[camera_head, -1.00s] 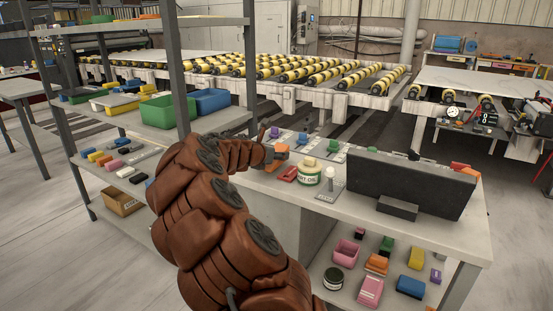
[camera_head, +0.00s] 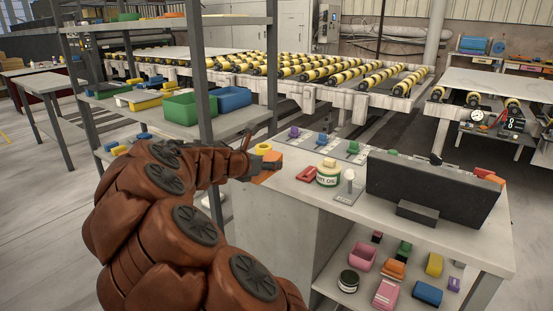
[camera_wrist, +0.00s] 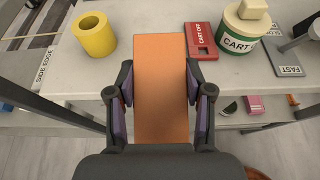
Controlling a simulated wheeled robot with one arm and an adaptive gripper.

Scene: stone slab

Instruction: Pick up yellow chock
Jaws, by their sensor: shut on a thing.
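My gripper (camera_wrist: 160,84) is shut on an orange block (camera_wrist: 161,65), one finger on each long side. In the head view my gripper (camera_head: 259,164) is at the left end of the stone-topped bench, with the orange block (camera_head: 272,157) at its tip. A yellow hollow cylinder (camera_wrist: 94,35) stands upright on the bench, left of the block and apart from my gripper. It also shows in the head view (camera_head: 263,148). I cannot tell which yellow piece is the chock.
A dark panel (camera_head: 430,188) stands on the bench's right. A shelf rack (camera_head: 206,90) with bins rises close to my arm.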

